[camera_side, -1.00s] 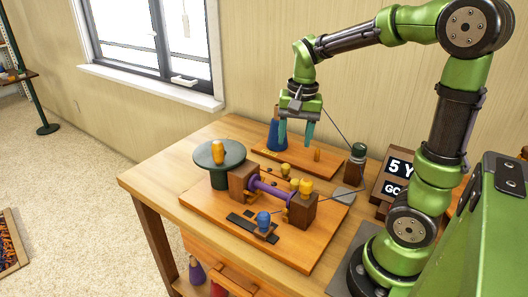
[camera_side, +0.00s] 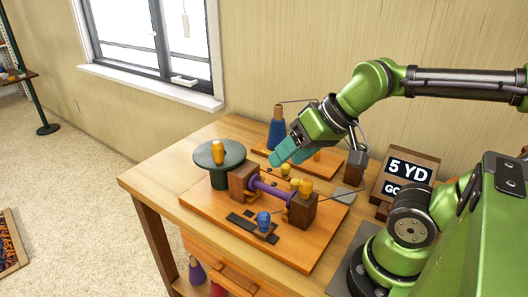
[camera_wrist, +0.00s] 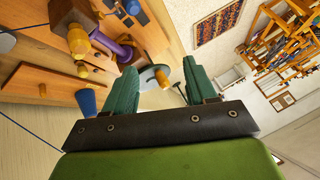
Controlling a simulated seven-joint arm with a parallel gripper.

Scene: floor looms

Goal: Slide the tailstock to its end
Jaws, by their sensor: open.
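A winder stands on an orange wooden board (camera_side: 215,215). A purple spindle (camera_side: 270,189) runs between a brown block (camera_side: 243,182) and a second brown block (camera_side: 303,212) with a yellow knob (camera_side: 306,187) on top. This second block looks like the tailstock. A blue knob (camera_side: 264,219) stands in front, beside a dark slotted strip (camera_side: 241,222). My gripper (camera_side: 285,153) is tilted above and behind the winder, fingers spread and empty. In the wrist view, the purple spindle (camera_wrist: 108,42) and yellow knob (camera_wrist: 78,42) lie beyond and left of my gripper (camera_wrist: 158,65).
A dark green wheel (camera_side: 213,153) with an orange handle stands left of the spindle. A blue cone (camera_side: 277,134) stands on a rear board near my gripper. A "5 YD" sign (camera_side: 407,170) and a grey plate (camera_side: 345,195) are at the right. The table's front-left corner is clear.

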